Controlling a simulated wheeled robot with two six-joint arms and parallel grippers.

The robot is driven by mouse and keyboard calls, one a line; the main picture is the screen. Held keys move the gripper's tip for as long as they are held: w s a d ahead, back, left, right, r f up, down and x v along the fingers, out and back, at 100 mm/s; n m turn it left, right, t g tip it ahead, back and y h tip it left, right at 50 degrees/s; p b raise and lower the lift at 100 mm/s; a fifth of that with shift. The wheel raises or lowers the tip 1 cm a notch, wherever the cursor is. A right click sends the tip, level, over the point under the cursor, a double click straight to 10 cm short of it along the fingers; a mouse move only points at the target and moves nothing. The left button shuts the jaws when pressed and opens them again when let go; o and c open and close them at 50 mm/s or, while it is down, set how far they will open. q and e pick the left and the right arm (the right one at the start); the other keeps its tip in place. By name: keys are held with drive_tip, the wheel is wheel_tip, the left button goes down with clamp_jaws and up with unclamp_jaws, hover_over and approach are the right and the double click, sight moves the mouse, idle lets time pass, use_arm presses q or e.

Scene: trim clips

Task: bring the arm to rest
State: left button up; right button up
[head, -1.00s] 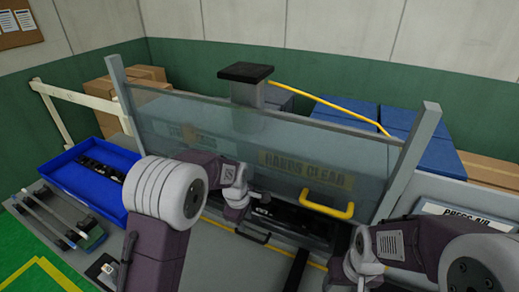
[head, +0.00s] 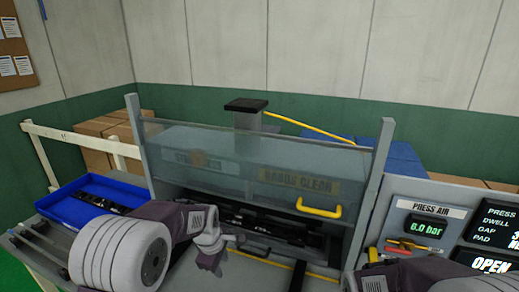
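My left arm comes in from the lower left, and my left gripper (head: 212,260) hangs over the front of the press, left of a dark handle (head: 252,252). Its fingers are small and dark, so I cannot tell whether they are open or shut, and I see nothing clearly held. My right arm shows only in part at the lower right edge; its gripper is out of the picture. The press guard (head: 228,155) is a clear raised panel with a yellow handle (head: 320,208). Dark trim parts (head: 265,220) lie under it.
A blue tray (head: 66,210) with dark parts stands at the left. A control panel at the right has a "6.0 bar" display (head: 428,228) and an "OPEN" screen (head: 490,265). Cardboard boxes (head: 100,140) and blue boxes (head: 400,165) stand behind.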

use_arm(q)
drive_tip(key=s+a+f+m, duration=0.2)
drive_tip(key=s+a+m, duration=0.1)
drive_tip(key=s+m, duration=0.4)
drive_tip(key=s+a+f+m+g+b, duration=0.1)
drive_tip(key=s+a+f+m, duration=0.1)
drive_tip(key=s+m, duration=0.5)
drive_tip(key=s+a, duration=0.1)
drive_tip(key=s, duration=0.3)
drive_tip(key=shift+s+g+y, duration=0.25)
drive_tip(key=shift+g+y, duration=0.05)
use_arm(e)
drive_tip(key=shift+w+d+f, duration=0.1)
drive_tip(key=shift+w+f, duration=0.25)
drive_tip(key=shift+f, duration=0.5)
